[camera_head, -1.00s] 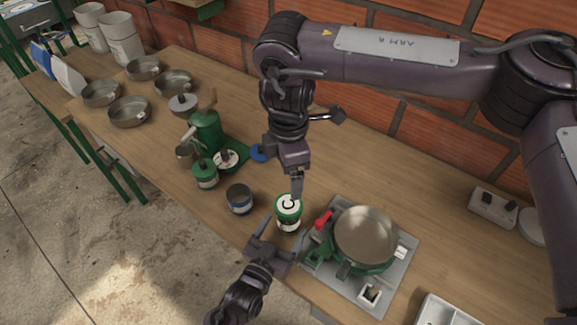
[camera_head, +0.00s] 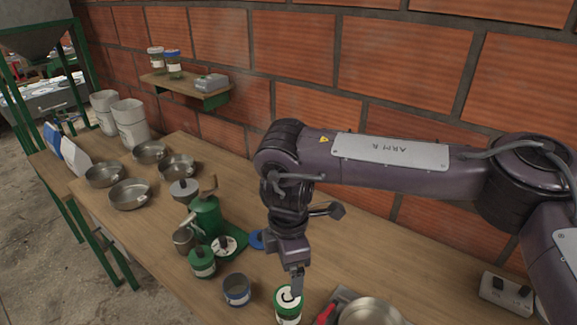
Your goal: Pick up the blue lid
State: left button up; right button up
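A flat blue lid (camera_head: 256,240) lies on the wooden table, left of my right gripper, whose wrist is close beside its right side. My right gripper (camera_head: 297,290) points down at the top of a green-and-white jar (camera_head: 288,307). Its fingers show edge-on, so I cannot tell their gap or whether they touch the jar. An open jar with a blue band (camera_head: 237,291) stands in front of the blue lid. My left gripper is out of view.
A green grinder-like device (camera_head: 206,216) and a green-lidded jar (camera_head: 202,262) stand left of the lid. A pan (camera_head: 370,312) is at the lower right. Several metal bowls sit farther left. A wall shelf (camera_head: 205,100) holds two jars, one blue-topped.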

aim_at(255, 237)
jog(key=k+j, duration=0.3)
jog(key=k, duration=0.15)
jog(key=k+j, duration=0.35)
jog(key=k, duration=0.1)
